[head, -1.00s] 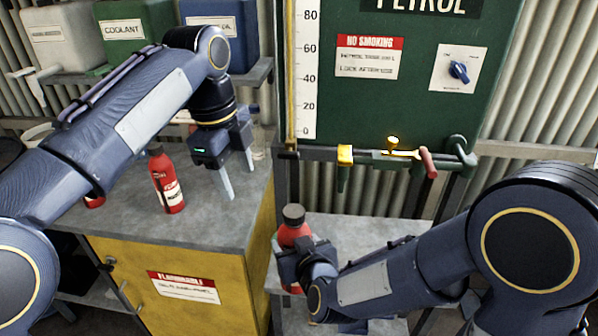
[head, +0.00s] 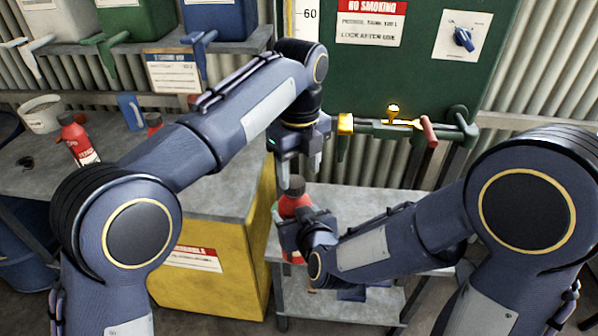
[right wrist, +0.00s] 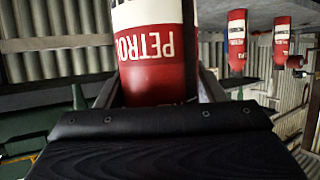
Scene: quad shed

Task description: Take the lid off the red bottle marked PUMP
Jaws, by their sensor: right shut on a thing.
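A red bottle (head: 294,207) with a dark lid (head: 297,185) is upright at the low grey table. My right gripper (head: 292,228) is shut around its body. In the right wrist view the held bottle (right wrist: 150,50) shows a red and white label with PETROL readable; I cannot read PUMP on it. My left gripper (head: 299,172) points down just above the lid, its fingers apart and empty. Whether the fingertips touch the lid is unclear. Whether the bottle's base rests on the table is hidden by the right gripper.
Another red bottle (head: 77,140) stands on the left bench, with a further one (head: 153,122) partly behind my left arm. A yellow cabinet (head: 215,262) is left of the low table (head: 375,208). A green pump (head: 400,70) with pipework (head: 400,130) stands behind.

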